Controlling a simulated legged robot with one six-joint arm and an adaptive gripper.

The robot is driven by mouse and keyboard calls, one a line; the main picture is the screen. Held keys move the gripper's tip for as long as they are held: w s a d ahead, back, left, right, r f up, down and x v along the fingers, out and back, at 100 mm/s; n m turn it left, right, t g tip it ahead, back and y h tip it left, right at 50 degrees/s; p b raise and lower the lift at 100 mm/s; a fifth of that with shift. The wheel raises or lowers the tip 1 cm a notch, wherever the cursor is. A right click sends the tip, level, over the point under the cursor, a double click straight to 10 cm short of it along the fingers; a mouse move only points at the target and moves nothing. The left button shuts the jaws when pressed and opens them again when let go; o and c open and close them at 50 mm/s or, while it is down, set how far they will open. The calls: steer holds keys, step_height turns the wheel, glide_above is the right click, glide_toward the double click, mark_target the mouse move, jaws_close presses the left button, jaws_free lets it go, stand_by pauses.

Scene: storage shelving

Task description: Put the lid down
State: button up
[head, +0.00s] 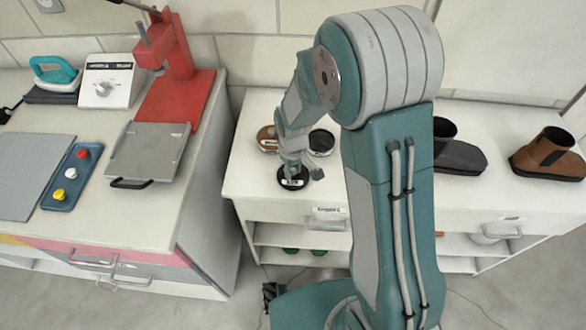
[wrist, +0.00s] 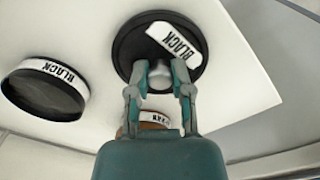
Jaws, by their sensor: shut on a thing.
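The round black lid (wrist: 128,48) has a white label reading BLACK. My gripper (wrist: 160,78) is shut on its central knob. In the head view the lid (head: 293,184) is low over the white shelf top, near its front left edge, under my gripper (head: 293,170). I cannot tell whether it touches the surface. A dark round tin labelled BLACK (wrist: 45,92) stands beside it, without a lid on it; it also shows in the head view (head: 321,142). A brown tin (head: 266,138) stands left of it, partly hidden by my gripper in the wrist view.
The white shelf top (head: 250,181) is clear around the lid, with its front edge close by. A grey boot (head: 459,158) and a brown boot (head: 547,156) stand to the right. A separate workbench with a red press (head: 178,95) is at left, across a gap.

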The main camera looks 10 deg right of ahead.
steer(key=o, duration=0.8)
steer(key=shift+f, duration=0.1)
steer(key=shift+o, duration=0.2)
step_height(320, 180, up, 12)
steer(key=shift+r, duration=0.2)
step_height(320, 180, up, 6)
steer(key=m+t, duration=0.1)
steer(key=m, duration=0.1)
glide_above(293, 170)
steer(key=s+d, duration=0.3)
steer(key=s+d+r+m+t, duration=0.2)
steer(key=s+d+r, duration=0.1)
steer(key=s, duration=0.4)
steer(key=s+d+r+m+t, duration=0.2)
steer(key=s+d+r, duration=0.1)
steer(key=s+r, duration=0.3)
steer(key=shift+s+m+t, duration=0.3)
steer(key=shift+s+m, duration=0.1)
steer(key=shift+s, duration=0.8)
